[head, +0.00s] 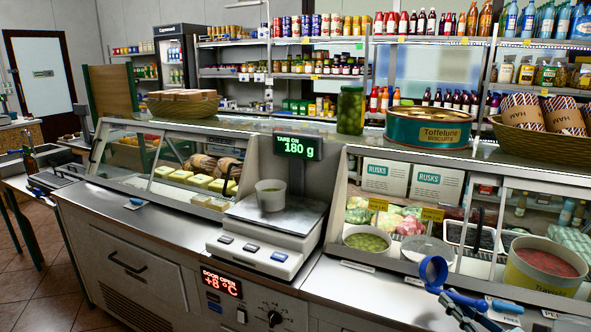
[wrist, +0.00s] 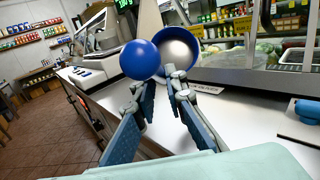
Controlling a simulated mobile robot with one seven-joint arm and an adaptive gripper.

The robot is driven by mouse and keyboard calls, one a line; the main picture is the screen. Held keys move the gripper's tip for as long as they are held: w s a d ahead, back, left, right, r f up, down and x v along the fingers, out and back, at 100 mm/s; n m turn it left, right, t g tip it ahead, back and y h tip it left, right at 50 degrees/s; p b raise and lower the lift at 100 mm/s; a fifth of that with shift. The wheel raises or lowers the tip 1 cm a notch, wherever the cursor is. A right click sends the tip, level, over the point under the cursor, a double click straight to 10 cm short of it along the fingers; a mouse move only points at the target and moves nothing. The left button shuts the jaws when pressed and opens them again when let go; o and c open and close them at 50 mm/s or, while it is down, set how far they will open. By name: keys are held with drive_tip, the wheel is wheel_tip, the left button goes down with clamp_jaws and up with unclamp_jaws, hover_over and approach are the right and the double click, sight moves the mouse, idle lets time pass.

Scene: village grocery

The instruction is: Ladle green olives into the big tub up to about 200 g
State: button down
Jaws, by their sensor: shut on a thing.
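A translucent pale tub (head: 270,196) stands upright on the scale (head: 268,240); its contents are hard to make out. The scale display (head: 297,147) reads 180 g with "TARE ON". A round bowl of green olives (head: 367,241) sits in the glass case, right of the scale. My gripper (head: 458,306) is at the lower right, over the counter front. It is shut on a blue ladle (head: 433,270). In the wrist view the ladle's blue-rimmed metallic bowl (wrist: 180,52) looks empty, beside a blue ball-shaped part (wrist: 139,59) beyond the fingers.
A paler round container (head: 427,251) sits right of the olives, and a large tub with red contents (head: 545,264) further right. The glass case (head: 180,165) borders the counter. A biscuit tin (head: 428,127) and a green jar (head: 350,111) stand on top. The counter left of the scale is mostly clear.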

drive_tip(key=w+a+n+g+y, duration=0.2)
drive_tip(key=a+n+g+y, duration=0.55)
drive_tip(key=a, duration=1.55)
wheel_tip(320, 180, up, 11)
drive_tip(key=m+t+h+p, duration=0.5)
drive_tip(key=m+t+p, duration=0.1)
drive_tip(key=p, duration=1.1)
drive_tip(key=shift+w+d, duration=0.2)
drive_tip(key=shift+d, duration=0.05)
drive_tip(key=shift+f, duration=0.1)
drive_tip(key=shift+w+a+t+h, duration=0.1)
drive_tip(key=shift+w+t+h, duration=0.05)
drive_tip(key=shift+t+h, duration=0.1)
